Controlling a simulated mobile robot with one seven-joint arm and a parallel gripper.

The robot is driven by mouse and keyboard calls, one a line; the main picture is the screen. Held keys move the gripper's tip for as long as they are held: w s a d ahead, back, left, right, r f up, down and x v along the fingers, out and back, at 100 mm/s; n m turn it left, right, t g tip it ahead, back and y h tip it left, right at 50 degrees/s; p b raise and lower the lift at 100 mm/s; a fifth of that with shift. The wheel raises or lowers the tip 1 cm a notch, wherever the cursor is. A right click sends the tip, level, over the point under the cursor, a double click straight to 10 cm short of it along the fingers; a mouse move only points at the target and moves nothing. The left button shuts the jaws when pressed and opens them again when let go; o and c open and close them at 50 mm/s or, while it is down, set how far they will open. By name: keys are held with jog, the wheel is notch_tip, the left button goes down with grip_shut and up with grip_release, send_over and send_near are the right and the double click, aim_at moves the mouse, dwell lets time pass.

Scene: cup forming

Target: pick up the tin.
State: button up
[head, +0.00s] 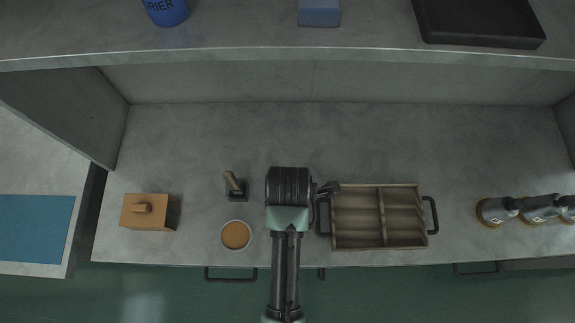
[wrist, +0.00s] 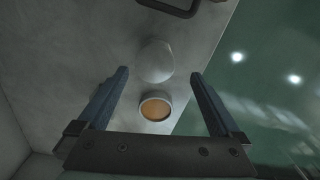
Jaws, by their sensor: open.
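A round container with a pale rim and an orange-brown inside, which looks like the tin (head: 236,235), stands near the counter's front edge, left of my arm in the head view. In the wrist view the tin (wrist: 155,108) shows between my fingers, low in the gap. My gripper (wrist: 160,75) is open and empty, with one finger on each side. My arm hides that spot in the head view, and my fingers are not clearly seen there.
A wooden divided tray (head: 358,244) with dark handles stands right of my arm. A small dark stand with a wooden handle (head: 235,184) is behind the tin. A brown wooden box (head: 147,211) is to the left. Several metal cylinders (head: 496,210) stand far right. A shelf (head: 230,52) overhangs the back.

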jog(key=shift+w+a+f+p, duration=0.1)
jog(key=shift+w+f+p, duration=0.1)
jog(key=shift+f, duration=1.55)
jog(key=shift+w+f+p, duration=0.1)
jog(key=shift+w+f, duration=0.05)
jog(key=shift+f, duration=1.55)
jog(key=c, duration=1.4)
jog(key=shift+r, duration=0.1)
jog(key=shift+c, duration=0.2)
